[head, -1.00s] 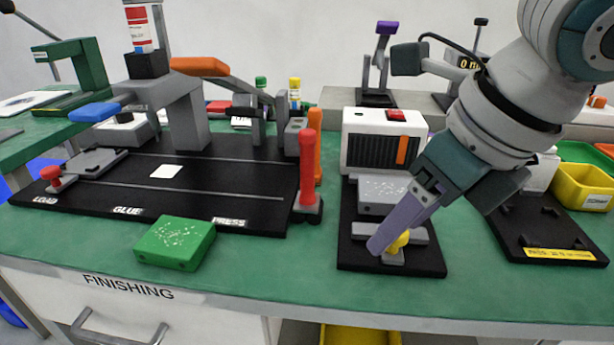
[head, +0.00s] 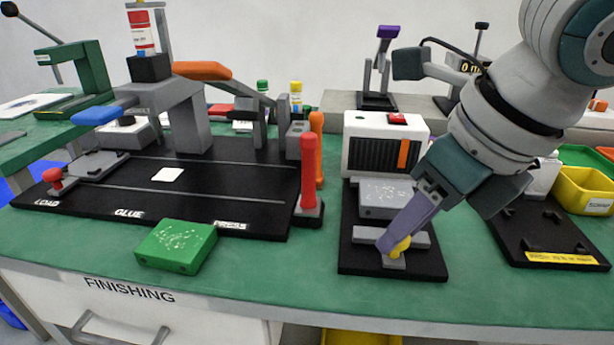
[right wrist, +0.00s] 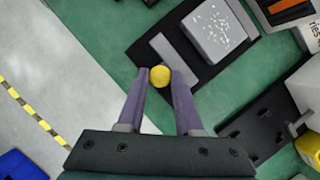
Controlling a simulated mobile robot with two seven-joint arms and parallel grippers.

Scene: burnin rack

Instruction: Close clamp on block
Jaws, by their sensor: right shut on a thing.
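My right gripper (head: 396,245) is shut on a yellow knob (head: 401,246) at the front of a small black-based fixture (head: 420,268). In the right wrist view the yellow knob (right wrist: 160,76) sits between the two purple fingertips. Behind the knob is a grey clamp bar (head: 418,238), partly hidden by the gripper. A grey block (head: 385,193) with white speckles lies behind the bar, in front of a white unit; it also shows in the right wrist view (right wrist: 215,32). A narrow gap seems to part bar and block. My left gripper is not in view.
A white unit (head: 360,135) with a red button stands behind the block. A green speckled block (head: 175,247) lies on the bench at left, before a large black press board (head: 130,195). A black rack plate (head: 545,235) and yellow bin (head: 585,190) are at right.

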